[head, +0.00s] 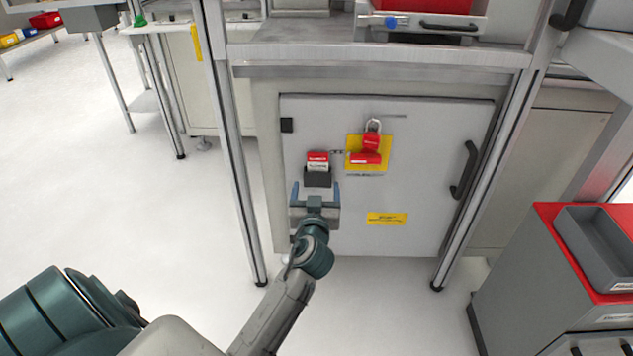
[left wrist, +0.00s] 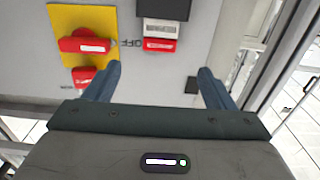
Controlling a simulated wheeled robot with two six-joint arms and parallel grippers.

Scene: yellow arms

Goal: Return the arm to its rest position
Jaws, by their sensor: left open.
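My left gripper (head: 315,188) is open in front of the grey cabinet door (head: 420,160), just below a dark holder (head: 317,179) with a red and white tag (head: 317,161). In the left wrist view the open fingers (left wrist: 160,70) have nothing between them; the tag (left wrist: 159,38) and holder (left wrist: 160,8) lie beyond them, apart from the fingers. A yellow plate (head: 353,143) on the door carries a red switch handle (head: 364,158), lying horizontal towards the OFF mark. My right gripper is not in view.
The cabinet stands in a metal frame under a worktop (head: 300,32). A black door handle (head: 464,170) projects at the door's right side. A red-topped grey unit (head: 530,270) with a grey bin (head: 598,245) stands at right. Open floor lies at left.

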